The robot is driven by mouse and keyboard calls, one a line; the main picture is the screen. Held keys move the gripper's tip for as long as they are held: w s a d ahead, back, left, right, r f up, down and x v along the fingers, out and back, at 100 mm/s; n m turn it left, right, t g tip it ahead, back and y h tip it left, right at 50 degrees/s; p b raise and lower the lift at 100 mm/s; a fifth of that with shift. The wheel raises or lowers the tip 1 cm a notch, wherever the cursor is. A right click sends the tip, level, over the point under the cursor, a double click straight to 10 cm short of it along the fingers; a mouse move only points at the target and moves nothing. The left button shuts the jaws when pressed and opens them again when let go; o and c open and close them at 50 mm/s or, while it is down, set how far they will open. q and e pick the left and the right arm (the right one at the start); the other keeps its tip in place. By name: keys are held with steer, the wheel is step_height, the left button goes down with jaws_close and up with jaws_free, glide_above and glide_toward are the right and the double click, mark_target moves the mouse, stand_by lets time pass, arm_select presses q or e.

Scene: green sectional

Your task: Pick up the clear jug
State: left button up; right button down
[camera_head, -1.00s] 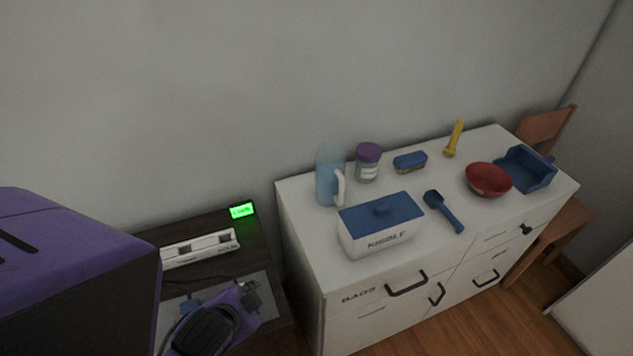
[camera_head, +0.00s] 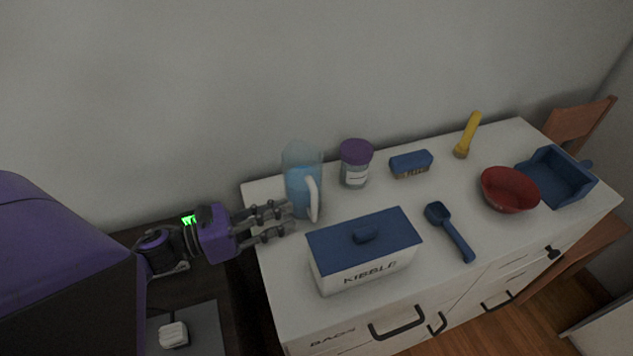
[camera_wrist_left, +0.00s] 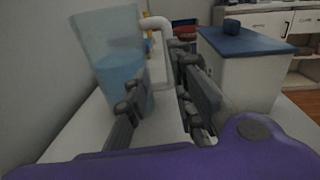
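The clear jug (camera_head: 300,178) stands upright at the left end of the white cabinet top, with bluish see-through walls and a white handle on its right side. In the left wrist view the jug (camera_wrist_left: 112,58) is close, at the upper left, its handle toward the middle. My left gripper (camera_head: 288,218) is at the cabinet's left edge, just in front of the jug. Its fingers are apart and nothing shows held between them. In the left wrist view the left gripper (camera_wrist_left: 165,105) has one finger in front of the jug's lower part; contact cannot be told. My right gripper is not in view.
A white kibble box (camera_head: 362,268) with a blue lid stands right of the gripper. Behind are a purple-lidded jar (camera_head: 356,164) and a blue brush (camera_head: 411,164). A blue scoop (camera_head: 452,233), red bowl (camera_head: 509,190), yellow flashlight (camera_head: 467,135) and blue tray (camera_head: 556,177) lie farther right.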

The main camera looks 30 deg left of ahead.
mark_target(311, 207)
arm_select(q)
steer(key=shift+d+m+g+h, duration=0.2)
steer(key=shift+m+g+h, duration=0.15)
steer(key=shift+m, duration=0.35)
steer(key=shift+w+d+r+m, duration=0.1)
steer(key=shift+w+d+m, duration=0.1)
steer(key=shift+d+m, duration=0.1)
steer(key=p+x, duration=0.2)
steer(key=x, duration=0.4)
steer(key=shift+d+r, duration=0.2)
steer(key=shift+d, duration=0.1)
steer(key=shift+w+d+f, duration=0.1)
steer(key=shift+w+d, duration=0.05)
steer(key=shift+w, duration=0.05)
steer(key=shift+f, duration=0.1)
steer(key=shift+c, duration=0.5)
jaws_close()
